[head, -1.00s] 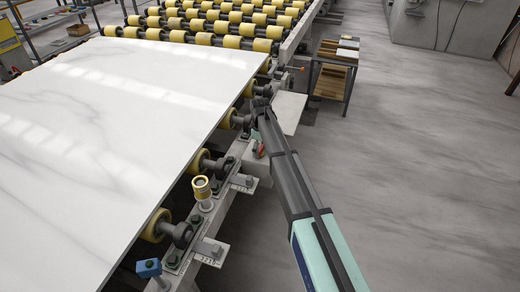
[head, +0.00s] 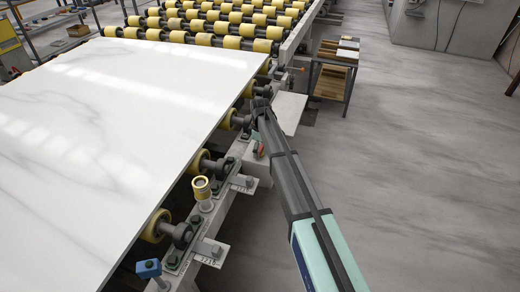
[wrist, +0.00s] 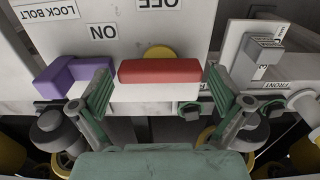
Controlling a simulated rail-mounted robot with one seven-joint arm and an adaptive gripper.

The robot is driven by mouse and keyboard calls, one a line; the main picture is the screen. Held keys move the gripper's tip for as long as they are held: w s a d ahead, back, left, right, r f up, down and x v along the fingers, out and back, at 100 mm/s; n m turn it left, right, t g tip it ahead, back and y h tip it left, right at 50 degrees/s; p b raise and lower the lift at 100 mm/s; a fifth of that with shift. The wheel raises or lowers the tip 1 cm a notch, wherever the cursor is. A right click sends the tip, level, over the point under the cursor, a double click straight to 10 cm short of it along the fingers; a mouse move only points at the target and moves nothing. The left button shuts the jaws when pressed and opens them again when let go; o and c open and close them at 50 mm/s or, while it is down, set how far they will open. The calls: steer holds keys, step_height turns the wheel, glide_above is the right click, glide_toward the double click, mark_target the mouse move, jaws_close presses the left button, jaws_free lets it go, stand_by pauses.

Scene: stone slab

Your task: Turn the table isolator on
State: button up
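The isolator panel (wrist: 200,30) shows in the wrist view, with upside-down labels reading ON, OFF and LOCK BOLT. Its red handle (wrist: 160,71) lies level across the picture near the ON label, in front of a yellow round part (wrist: 160,52). My gripper (wrist: 158,88) is open, one finger on each side of the red handle, with a gap at the left; contact at the right is unclear. A purple block (wrist: 72,74) sits beside the left finger. In the head view, a small red part (head: 258,150) shows beside my arm; my fingers are mostly hidden there.
A white stone slab (head: 120,110) lies on yellow rollers left of my arm. A yellow-topped post (head: 202,188) and a blue box (head: 148,268) stand along the frame edge. A small rack (head: 335,75) stands beyond. The floor at right is clear.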

step_height(320, 180, up, 12)
stand_by(0.7)
stand_by(0.4)
steer(key=s+d+f+m+g, duration=0.1)
steer(key=s+d+f+m, duration=0.55)
steer(key=s+f, duration=0.7)
steer(key=s+d+f+m, duration=0.5)
steer(key=s+d+f, duration=0.3)
steer(key=s+f, duration=0.55)
steer(key=s+d+f+m+g, duration=0.1)
steer(key=s+d+f+g, duration=0.1)
steer(key=s, duration=1)
steer(key=s+d+f+m+g, duration=0.1)
steer(key=s+d+f, duration=0.4)
steer(key=s, duration=0.8)
steer(key=s+d+f+m+g, duration=0.2)
steer(key=s+f, duration=0.3)
steer(key=s, duration=0.8)
steer(key=shift+d+f+g, duration=0.2)
steer(key=shift+d+g, duration=0.2)
steer(key=shift+d, duration=0.5)
